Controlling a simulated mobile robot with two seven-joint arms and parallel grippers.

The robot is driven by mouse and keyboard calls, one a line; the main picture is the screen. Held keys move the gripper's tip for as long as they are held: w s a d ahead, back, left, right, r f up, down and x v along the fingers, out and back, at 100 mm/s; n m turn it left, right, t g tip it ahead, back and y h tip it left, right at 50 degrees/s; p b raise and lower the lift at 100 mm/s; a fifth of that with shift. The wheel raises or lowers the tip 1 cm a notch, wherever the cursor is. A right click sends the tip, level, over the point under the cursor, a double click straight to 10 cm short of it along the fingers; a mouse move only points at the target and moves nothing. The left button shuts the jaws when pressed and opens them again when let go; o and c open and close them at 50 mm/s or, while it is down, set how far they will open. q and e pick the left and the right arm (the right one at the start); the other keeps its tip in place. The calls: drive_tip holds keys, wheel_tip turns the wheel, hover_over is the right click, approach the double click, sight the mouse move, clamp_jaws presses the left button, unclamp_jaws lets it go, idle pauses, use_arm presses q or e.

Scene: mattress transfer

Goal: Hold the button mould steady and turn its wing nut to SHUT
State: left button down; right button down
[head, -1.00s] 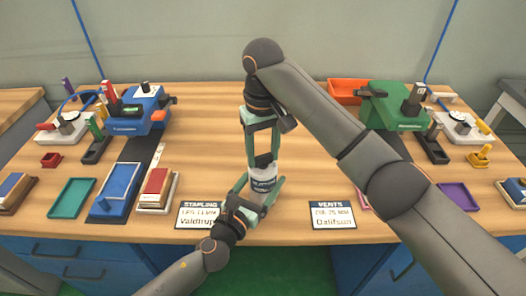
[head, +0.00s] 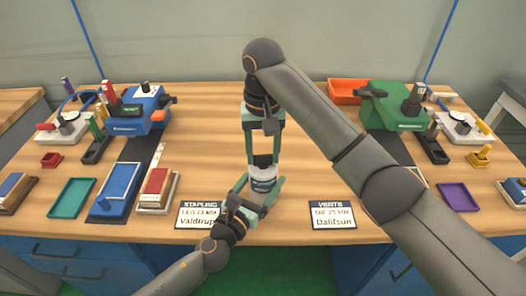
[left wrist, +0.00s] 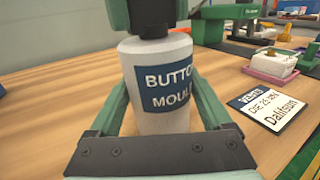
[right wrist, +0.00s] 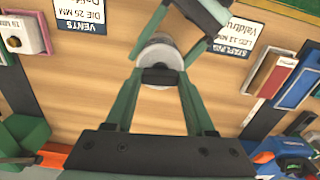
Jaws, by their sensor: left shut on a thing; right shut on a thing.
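The button mould (head: 263,180) is a white-grey cylinder with a dark blue label, upright near the table's front middle. It fills the middle of the left wrist view (left wrist: 158,88). My left gripper (head: 262,190) is shut around the mould's body from the front. My right gripper (head: 264,156) points straight down from above and is shut on the dark wing nut (right wrist: 160,76) at the mould's top. The right wrist view shows the wing nut between the fingertips, with the grey rim around it. The SHUT mark cannot be made out.
A STAPLING card (head: 198,215) lies left of the mould and a VENTS card (head: 332,215) lies right. A blue machine (head: 143,112) and a green machine (head: 398,108) stand farther back. Trays and blocks line both sides. The wood behind the mould is clear.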

sight(263, 156)
use_arm(q)
drive_tip(key=shift+s+d+r, duration=0.1)
use_arm(e)
drive_tip(key=shift+w+r, duration=0.1)
drive_tip(key=shift+w, duration=0.05)
drive_tip(key=c, duration=0.7)
unclamp_jaws()
drive_tip(key=o, duration=0.5)
drive_tip(key=shift+c, duration=0.2)
wheel_tip(263, 156, up, 12)
use_arm(q)
unclamp_jaws()
